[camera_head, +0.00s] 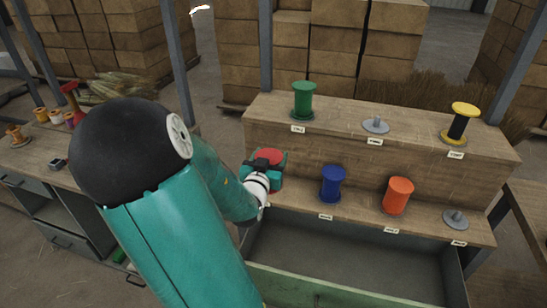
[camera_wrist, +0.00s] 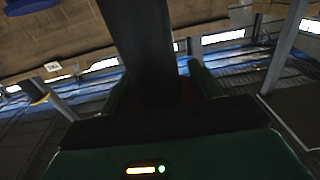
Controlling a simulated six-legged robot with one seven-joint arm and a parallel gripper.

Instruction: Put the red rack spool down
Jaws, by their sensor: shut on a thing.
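My gripper (camera_head: 266,168) is shut on the red rack spool (camera_head: 270,156), at the left end of the two-tier wooden rack (camera_head: 420,150). Only the spool's red top shows clearly; my gripper covers the rest. I cannot tell whether the spool touches the rack. In the wrist view my gripper (camera_wrist: 158,85) has a dark shape between its fingers, with a little dim red beside it. Bare grey pegs stand at the upper middle (camera_head: 376,125) and the lower right (camera_head: 456,219).
The upper tier holds a green spool (camera_head: 303,101) and a yellow-black spool (camera_head: 462,124). The lower tier holds a blue spool (camera_head: 333,184) and an orange spool (camera_head: 398,195). A bench (camera_head: 38,150) with small spools stands at left. An open drawer (camera_head: 350,258) lies below the rack.

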